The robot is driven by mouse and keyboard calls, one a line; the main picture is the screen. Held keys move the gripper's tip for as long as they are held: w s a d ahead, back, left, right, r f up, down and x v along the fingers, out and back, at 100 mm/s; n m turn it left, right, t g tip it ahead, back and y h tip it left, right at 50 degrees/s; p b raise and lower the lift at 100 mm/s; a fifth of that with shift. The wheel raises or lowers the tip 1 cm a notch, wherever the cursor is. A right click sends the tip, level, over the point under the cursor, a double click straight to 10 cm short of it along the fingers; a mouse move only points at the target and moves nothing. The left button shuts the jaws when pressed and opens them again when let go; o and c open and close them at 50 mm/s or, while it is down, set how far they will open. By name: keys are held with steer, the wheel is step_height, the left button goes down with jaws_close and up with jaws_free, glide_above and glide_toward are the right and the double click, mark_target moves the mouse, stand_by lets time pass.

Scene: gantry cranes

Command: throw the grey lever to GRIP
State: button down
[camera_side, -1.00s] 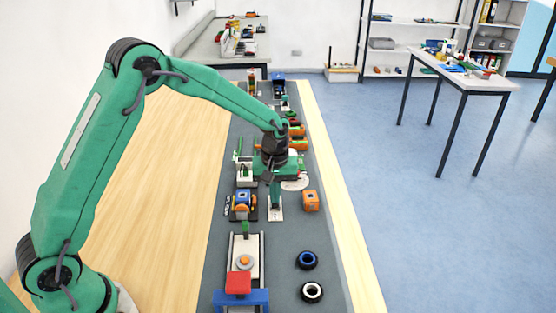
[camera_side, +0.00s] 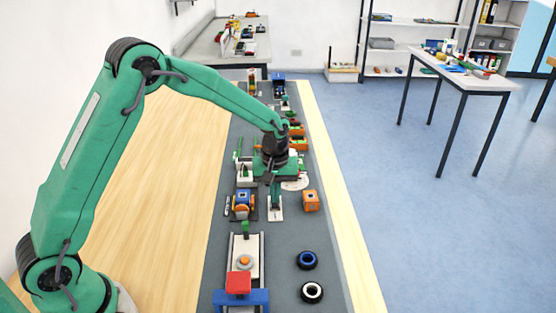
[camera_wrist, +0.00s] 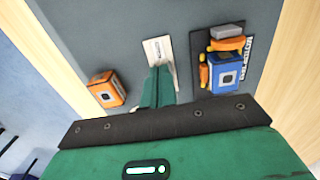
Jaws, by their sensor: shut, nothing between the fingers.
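My gripper (camera_wrist: 158,72) is shut and empty, pointing down over a small white plate (camera_wrist: 152,50) with dark lettering too small to read. In the side view my gripper (camera_side: 275,203) is low over the same plate (camera_side: 276,215). Its fingers cover part of the plate, and I cannot tell whether they touch it. I cannot make out a lever on the plate; any lever there is hidden by the fingers. A grey piece (camera_wrist: 227,30) lies on the neighbouring dark board beside orange parts and a blue block; I cannot tell if it is a lever.
The dark board with a blue block (camera_wrist: 224,71) is close on one side, an orange block (camera_wrist: 107,89) on the other. Nearer the side camera are a red and blue gantry (camera_side: 240,288) and two rings (camera_side: 307,260). The grey mat around the rings is clear.

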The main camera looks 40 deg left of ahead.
steer(key=shift+r, duration=0.15)
step_height(320, 180, up, 7)
stand_by(0.9)
stand_by(0.5)
